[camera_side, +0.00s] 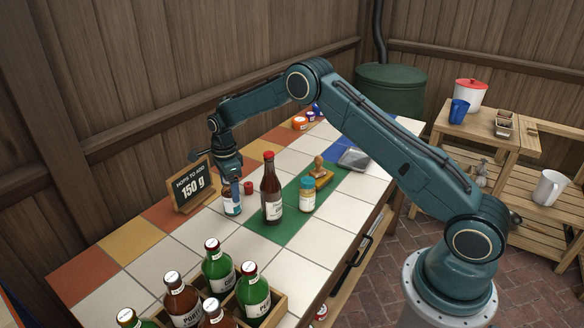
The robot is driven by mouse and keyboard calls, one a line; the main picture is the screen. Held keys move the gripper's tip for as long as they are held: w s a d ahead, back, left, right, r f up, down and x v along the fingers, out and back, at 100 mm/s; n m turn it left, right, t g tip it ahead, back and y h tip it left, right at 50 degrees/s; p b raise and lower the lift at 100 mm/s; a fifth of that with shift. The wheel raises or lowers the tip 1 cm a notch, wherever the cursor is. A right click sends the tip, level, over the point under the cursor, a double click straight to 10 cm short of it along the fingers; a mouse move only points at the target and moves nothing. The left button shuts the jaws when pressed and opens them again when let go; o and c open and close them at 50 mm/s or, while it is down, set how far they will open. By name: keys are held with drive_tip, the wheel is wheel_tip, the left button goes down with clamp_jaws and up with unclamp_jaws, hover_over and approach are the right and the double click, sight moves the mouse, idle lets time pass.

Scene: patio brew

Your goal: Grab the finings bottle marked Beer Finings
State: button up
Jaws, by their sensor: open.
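My gripper (231,182) points down at the tiled counter, just left of a tall brown bottle with a red cap (271,195). It is open. Its fingers are at the top of a small bottle with a white and blue label (232,206); I cannot tell whether they touch it. The fingers hide that bottle's top. A red cap (249,187) shows just right of the gripper. The labels are too small to read, so I cannot tell which is marked Beer Finings.
A chalkboard sign reading "150 g" (192,187) stands close left of the gripper. A wooden crate of several capped bottles (281,306) is at the front. White tiles in front are clear.

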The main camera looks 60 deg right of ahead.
drive_tip(key=shift+c, duration=0.2)
drive_tip(key=c, duration=1.2)
drive_tip(key=shift+o, duration=0.2)
drive_tip(key=shift+r, duration=0.1)
wheel_tip(320, 180, up, 20)
